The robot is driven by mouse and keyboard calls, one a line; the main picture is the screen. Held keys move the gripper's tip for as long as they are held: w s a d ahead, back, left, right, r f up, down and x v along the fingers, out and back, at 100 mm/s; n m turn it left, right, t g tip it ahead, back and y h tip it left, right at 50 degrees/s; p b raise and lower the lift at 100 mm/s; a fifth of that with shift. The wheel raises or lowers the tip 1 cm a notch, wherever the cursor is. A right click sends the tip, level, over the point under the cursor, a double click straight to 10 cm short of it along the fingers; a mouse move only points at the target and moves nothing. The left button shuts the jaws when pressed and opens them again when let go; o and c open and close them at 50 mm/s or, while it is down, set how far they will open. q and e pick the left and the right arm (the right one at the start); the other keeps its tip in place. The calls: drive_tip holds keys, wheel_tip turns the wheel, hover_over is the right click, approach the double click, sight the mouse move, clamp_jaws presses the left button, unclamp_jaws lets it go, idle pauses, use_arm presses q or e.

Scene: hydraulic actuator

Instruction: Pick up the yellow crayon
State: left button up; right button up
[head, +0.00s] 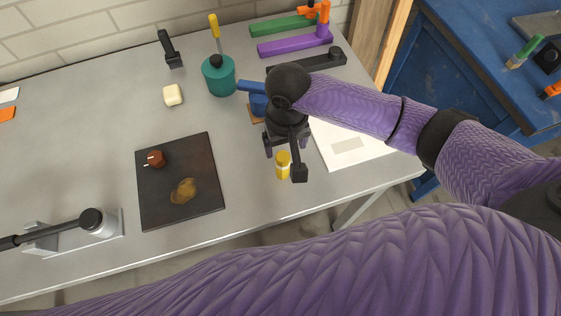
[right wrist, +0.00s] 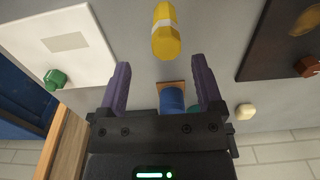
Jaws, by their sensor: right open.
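Part of the gripper and a black link partly crowd the crayon in the head view. My left gripper is not in view.
A blue object (head: 258,104) stands just behind the right gripper. A white sheet (head: 352,148) lies to the right, a dark board (head: 155,205) to the left. A teal container (head: 219,78) and white block (head: 173,95) are farther back. Bare table lies between board and crayon.

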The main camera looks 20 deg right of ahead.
sight(283, 156)
drive_tip(key=f, duration=0.2)
drive_tip(key=f+b, duration=0.1)
drive_tip(key=f, duration=0.1)
drive_tip(key=f+b, duration=0.1)
drive_tip(key=f, duration=0.1)
drive_tip(key=shift+s+a+f, duration=0.15)
drive_tip(key=shift+a+f, duration=0.05)
drive_tip(key=shift+a, duration=0.1)
drive_tip(key=shift+r, duration=0.1)
drive_tip(key=shift+c, duration=0.2)
clamp_jaws()
